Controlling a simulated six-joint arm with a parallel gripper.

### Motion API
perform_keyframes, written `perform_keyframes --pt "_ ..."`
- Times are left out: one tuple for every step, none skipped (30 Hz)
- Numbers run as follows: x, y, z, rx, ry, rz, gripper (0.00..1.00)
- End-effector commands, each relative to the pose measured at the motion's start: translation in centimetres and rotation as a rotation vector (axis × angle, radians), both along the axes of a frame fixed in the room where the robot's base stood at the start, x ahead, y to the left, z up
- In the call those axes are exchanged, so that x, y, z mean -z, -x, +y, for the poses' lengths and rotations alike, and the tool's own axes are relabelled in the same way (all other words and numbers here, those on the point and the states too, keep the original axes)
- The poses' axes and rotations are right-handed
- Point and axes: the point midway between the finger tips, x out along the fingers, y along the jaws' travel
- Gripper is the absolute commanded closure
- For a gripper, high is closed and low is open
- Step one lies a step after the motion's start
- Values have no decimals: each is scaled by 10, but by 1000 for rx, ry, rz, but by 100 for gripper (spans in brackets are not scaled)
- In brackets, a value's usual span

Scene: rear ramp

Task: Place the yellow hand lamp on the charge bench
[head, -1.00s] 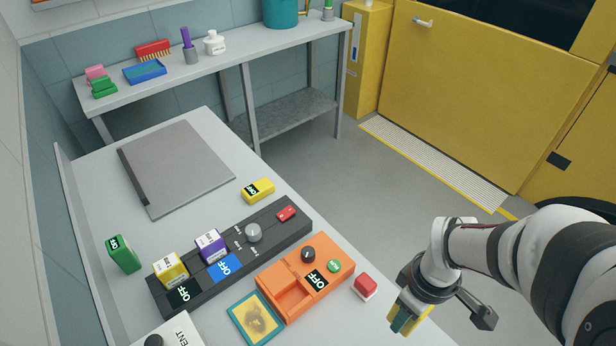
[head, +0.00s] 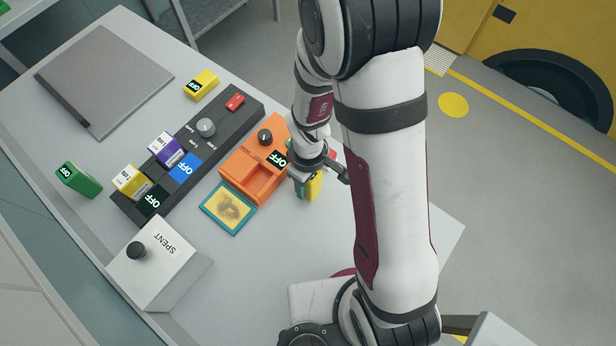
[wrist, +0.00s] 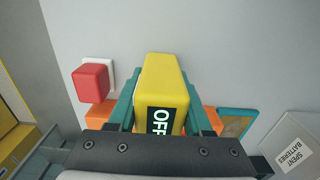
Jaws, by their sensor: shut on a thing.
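My gripper (head: 307,189) is shut on a yellow hand lamp (wrist: 160,78) with a dark OFF display. In the wrist view the teal fingers (wrist: 161,105) press its two sides. In the head view the held lamp (head: 315,186) shows partly behind my wrist, over the right part of the grey charge bench (head: 290,245), just right of the orange charger. I cannot tell whether it touches the bench top. A second yellow block with an OFF display (head: 201,84) lies farther back on the bench.
The orange charger (head: 240,180), a teal-framed picture (head: 228,208) and a black charging strip (head: 222,128) stand left of my gripper. A red block (wrist: 91,83) is close beside the held lamp. A SPENT box (head: 158,262) stands at front left. Bare bench lies in front.

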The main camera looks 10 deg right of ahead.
Motion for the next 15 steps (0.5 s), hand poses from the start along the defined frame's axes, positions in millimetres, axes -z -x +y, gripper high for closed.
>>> perform_keyframes --pt "1 0 0 0 0 0 47" --pt "1 0 0 0 0 0 41" --pt "1 0 0 0 0 0 34" --pt "0 0 0 0 0 0 29" --pt "0 0 0 0 0 0 23" --pt "0 0 0 0 0 0 20" --pt "0 0 0 0 0 0 20" --pt "0 0 0 0 0 0 20" --pt "0 0 0 0 0 0 20" --pt "0 0 0 0 0 0 20" --pt "0 0 0 0 0 0 20" --pt "0 0 0 0 0 0 20" --pt "0 0 0 0 0 0 20" --pt "-1 0 0 0 -1 -1 20" --pt "-3 -1 0 0 -1 -2 20"
